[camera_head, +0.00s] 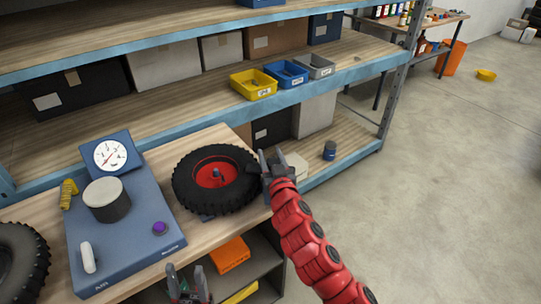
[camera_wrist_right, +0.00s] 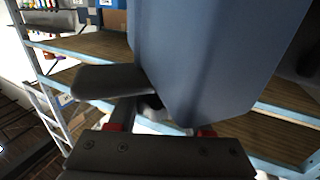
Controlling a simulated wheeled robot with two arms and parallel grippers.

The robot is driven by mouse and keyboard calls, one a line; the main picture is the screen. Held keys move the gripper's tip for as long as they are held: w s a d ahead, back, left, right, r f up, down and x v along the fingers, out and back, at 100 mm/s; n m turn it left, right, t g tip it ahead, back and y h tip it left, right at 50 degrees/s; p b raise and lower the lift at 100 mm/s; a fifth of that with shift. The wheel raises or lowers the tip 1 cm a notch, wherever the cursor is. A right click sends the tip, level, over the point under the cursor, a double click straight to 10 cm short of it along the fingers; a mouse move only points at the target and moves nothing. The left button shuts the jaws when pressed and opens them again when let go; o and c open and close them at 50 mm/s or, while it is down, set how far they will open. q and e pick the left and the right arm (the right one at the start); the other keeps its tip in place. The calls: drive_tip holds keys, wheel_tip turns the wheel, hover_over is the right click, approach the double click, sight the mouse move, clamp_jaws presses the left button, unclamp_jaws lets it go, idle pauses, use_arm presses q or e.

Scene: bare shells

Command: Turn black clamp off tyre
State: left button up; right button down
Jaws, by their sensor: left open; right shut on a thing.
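A small dark piece, seemingly the black clamp (camera_head: 254,169), sits at the tyre's right edge. My right gripper (camera_head: 272,163) is at that edge, shut on the clamp; its fingers partly hide it. My left gripper (camera_head: 188,284) is open and empty at the bottom, in front of the bench.
The blue gauge unit (camera_head: 125,235) with a dial and a purple button stands left of the tyre. Another tyre (camera_head: 22,262) is at the lower left. Shelving with yellow (camera_head: 253,84) and blue bins (camera_head: 286,74) stands behind.

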idle(0.6)
drive_tip(key=m+h+b, duration=0.1)
drive_tip(key=b, duration=0.3)
drive_tip(key=f+m+h+b, duration=0.1)
drive_tip(key=h+b, duration=0.1)
drive_tip(key=b, duration=0.2)
drive_tip(key=h+b, duration=0.1)
drive_tip(key=b, duration=0.2)
drive_tip(key=shift+d+f+m+t+b, duration=0.2)
drive_tip(key=shift+d+m+t+b, duration=0.1)
drive_tip(key=shift+m+b, duration=0.1)
drive_tip(key=m+h+b, duration=0.1)
drive_tip(key=h+b, duration=0.1)
drive_tip(key=b, duration=0.1)
drive_tip(key=m+g+h+b, duration=0.1)
drive_tip(key=m+h+b, duration=0.1)
drive_tip(key=b, duration=0.2)
drive_tip(key=d+m+h+b, duration=0.1)
drive_tip(key=h+b, duration=0.2)
drive_tip(key=shift+r, duration=0.3)
drive_tip(key=shift+s+d+r+m+g+h+b, duration=0.1)
drive_tip(key=shift+d+r+m+g+h+b, duration=0.1)
drive_tip(key=shift+m+g+h+b, duration=0.3)
drive_tip(key=shift+s+d+r+m+g+h+b, duration=0.15)
drive_tip(key=shift+m+g+h+b, duration=0.15)
drive_tip(key=shift+m+h+b, duration=0.4)
drive_tip(key=shift+h, duration=0.3)
drive_tip(key=shift+c, duration=1.8)
unclamp_jaws()
drive_tip(key=shift+w, duration=0.1)
